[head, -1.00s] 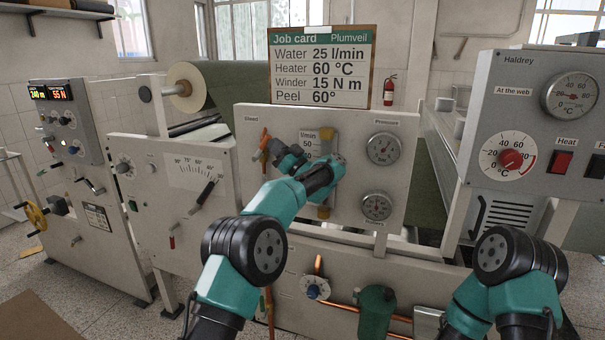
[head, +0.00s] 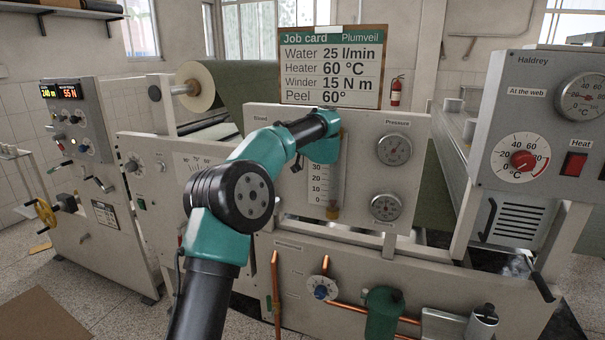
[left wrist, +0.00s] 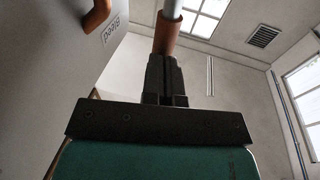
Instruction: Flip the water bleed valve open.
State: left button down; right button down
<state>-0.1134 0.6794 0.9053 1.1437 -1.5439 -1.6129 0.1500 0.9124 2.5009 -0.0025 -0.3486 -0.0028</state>
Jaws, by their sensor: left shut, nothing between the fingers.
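The water bleed valve is at the left end of the gauge panel (head: 420,190). In the head view my left arm (head: 240,195) hides it; only the "Bleed" label (head: 258,118) shows above the arm. In the left wrist view the black fingers of my left gripper (left wrist: 166,60) are shut and empty. A copper-coloured piece with a grey rod (left wrist: 167,35) appears right at or just beyond their tips; I cannot tell whether they touch. Another copper-coloured part (left wrist: 97,16) sits by the "Bleed" label at upper left. The valve's position is unclear. My right gripper is out of view.
A flow scale (head: 322,185) is right of the valve area, partly covered by my wrist. Two round gauges (head: 394,150) sit further right. Copper pipes (head: 275,285) and a green housing (head: 383,315) are below. The job card (head: 330,67) stands above.

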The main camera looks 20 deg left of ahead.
pick_arm(q)
jog(key=shift+s+a+r, duration=0.1)
jog(key=shift+a+r, duration=0.15)
jog(key=shift+a, duration=0.05)
jog(key=shift+d, duration=0.1)
jog(key=s+d, duration=0.1)
jog(key=d, duration=1.3)
jog(key=shift+s+d+f, duration=0.15)
jog(key=shift+s+f, duration=0.1)
jog(key=shift+s, duration=0.05)
